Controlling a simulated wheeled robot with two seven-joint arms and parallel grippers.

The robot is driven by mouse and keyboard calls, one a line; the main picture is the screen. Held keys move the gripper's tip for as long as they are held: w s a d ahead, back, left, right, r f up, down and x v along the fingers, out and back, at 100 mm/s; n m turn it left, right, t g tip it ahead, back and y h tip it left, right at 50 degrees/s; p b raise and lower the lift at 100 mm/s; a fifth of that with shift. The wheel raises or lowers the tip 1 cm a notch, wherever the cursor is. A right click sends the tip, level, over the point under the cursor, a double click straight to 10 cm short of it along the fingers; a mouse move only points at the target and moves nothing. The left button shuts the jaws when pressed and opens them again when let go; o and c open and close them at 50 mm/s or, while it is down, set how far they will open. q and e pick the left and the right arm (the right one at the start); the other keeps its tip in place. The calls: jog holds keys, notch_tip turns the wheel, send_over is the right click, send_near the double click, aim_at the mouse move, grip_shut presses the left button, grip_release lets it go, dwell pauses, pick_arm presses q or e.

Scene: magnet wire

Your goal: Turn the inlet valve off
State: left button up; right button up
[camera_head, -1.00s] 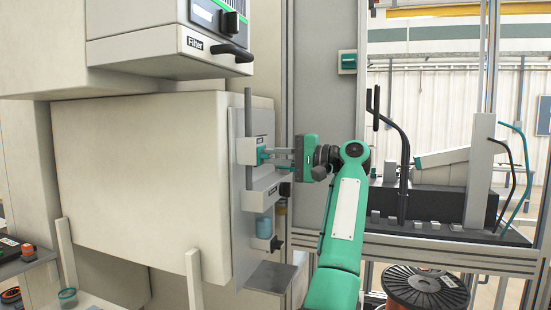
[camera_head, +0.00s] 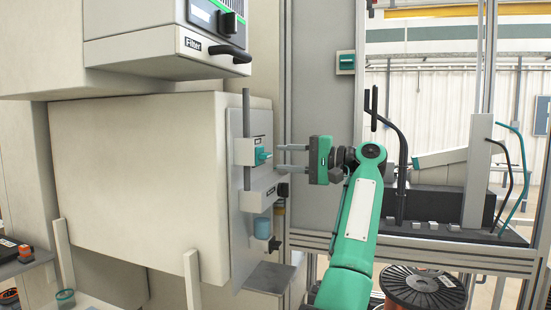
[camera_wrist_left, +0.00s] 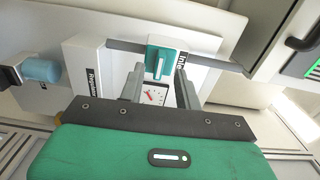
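The inlet valve has a teal handle (camera_head: 262,155) on a pale block on the upright panel, along a grey vertical pipe. In the left wrist view the teal handle (camera_wrist_left: 164,62) sits beside an "Inlet" label, and its white mark runs crosswise to the pipe. My left gripper (camera_head: 283,157) is to the right of the handle in the head view, level with it and pointing at it. Its two fingers are apart, with a visible gap to the handle and nothing between them. The wrist view also shows the fingers (camera_wrist_left: 158,80) spread. My right gripper is not in view.
A regulator block (camera_head: 264,191) with a dark knob is just below the valve; its gauge (camera_wrist_left: 155,96) shows between the fingers in the wrist view. A blue cup (camera_head: 263,228) and a small shelf (camera_head: 270,278) are lower. The filter box handle (camera_head: 230,52) juts out above.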

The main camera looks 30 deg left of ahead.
pick_arm(q)
jog(key=v, duration=1)
jog(key=shift+p, duration=0.4)
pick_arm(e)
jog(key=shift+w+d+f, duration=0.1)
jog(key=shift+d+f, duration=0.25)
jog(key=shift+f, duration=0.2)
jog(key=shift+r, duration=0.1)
